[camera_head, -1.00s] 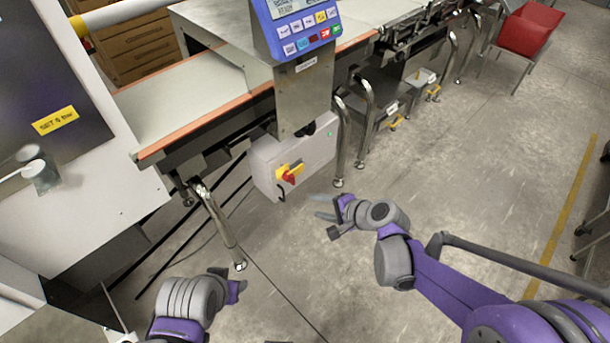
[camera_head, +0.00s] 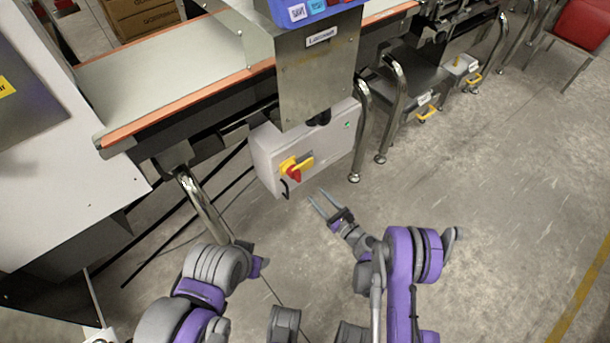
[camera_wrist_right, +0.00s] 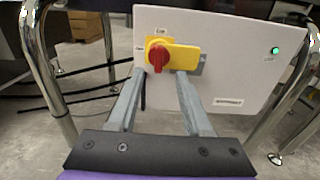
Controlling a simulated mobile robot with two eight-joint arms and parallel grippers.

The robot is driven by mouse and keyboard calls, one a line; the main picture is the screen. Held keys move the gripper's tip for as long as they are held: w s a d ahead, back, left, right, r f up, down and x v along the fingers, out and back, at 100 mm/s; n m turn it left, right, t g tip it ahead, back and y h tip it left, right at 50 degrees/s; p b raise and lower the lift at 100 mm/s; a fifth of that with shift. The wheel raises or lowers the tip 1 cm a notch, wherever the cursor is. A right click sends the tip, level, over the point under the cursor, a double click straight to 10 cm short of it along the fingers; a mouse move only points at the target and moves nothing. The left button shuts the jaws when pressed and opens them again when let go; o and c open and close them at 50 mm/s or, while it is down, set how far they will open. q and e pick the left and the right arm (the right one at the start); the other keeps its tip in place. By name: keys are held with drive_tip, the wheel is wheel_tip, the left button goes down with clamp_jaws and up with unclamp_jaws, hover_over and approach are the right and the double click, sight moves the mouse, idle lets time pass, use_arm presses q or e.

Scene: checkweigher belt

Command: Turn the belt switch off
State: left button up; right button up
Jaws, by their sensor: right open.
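The belt switch is a red rotary knob (camera_head: 293,174) on a yellow plate (camera_head: 304,163), on the front of a light grey control box (camera_head: 330,150) under the belt. In the right wrist view the red knob (camera_wrist_right: 158,57) stands upright on its yellow plate (camera_wrist_right: 184,58), straight ahead. My right gripper (camera_head: 324,204) is open and empty, in front of and slightly below the box, apart from the knob. In the right wrist view its two fingers (camera_wrist_right: 155,82) point at the switch, the knob showing between and beyond their tips. My left arm is at lower left; its fingers cannot be made out.
The conveyor belt (camera_head: 170,82) with an orange edge runs above the box. Shiny metal legs (camera_head: 363,130) stand beside the box. A green light (camera_wrist_right: 275,50) shows on the box's right side. A red chair (camera_head: 583,24) is at far right. The floor before the box is clear.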

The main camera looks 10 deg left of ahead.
sight(300, 177)
drive_tip(key=x, duration=1)
drive_tip(key=shift+b, duration=0.35)
clamp_jaws()
idle(0.8)
